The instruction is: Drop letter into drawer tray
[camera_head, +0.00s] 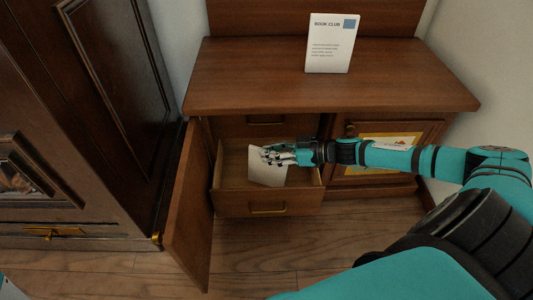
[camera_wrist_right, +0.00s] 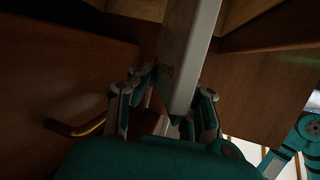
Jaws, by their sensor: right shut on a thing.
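The letter (camera_head: 265,168) is a flat white piece held in my right gripper (camera_head: 272,155). It hangs tilted above the open drawer tray (camera_head: 235,203), within the drawer's outline in the head view. Whether its lower edge touches the drawer floor I cannot tell. In the right wrist view the letter (camera_wrist_right: 187,55) stands as a pale slab between the two fingers of my right gripper (camera_wrist_right: 165,108), which is shut on it. The fingers hide part of the letter. My left gripper does not show.
A cabinet door (camera_head: 188,215) stands open left of the drawer. A closed upper drawer (camera_head: 265,125) sits above it. A white "BOOK CLUB" card (camera_head: 332,43) stands on the cabinet top (camera_head: 240,75). A dark armoire (camera_head: 60,130) is at the left.

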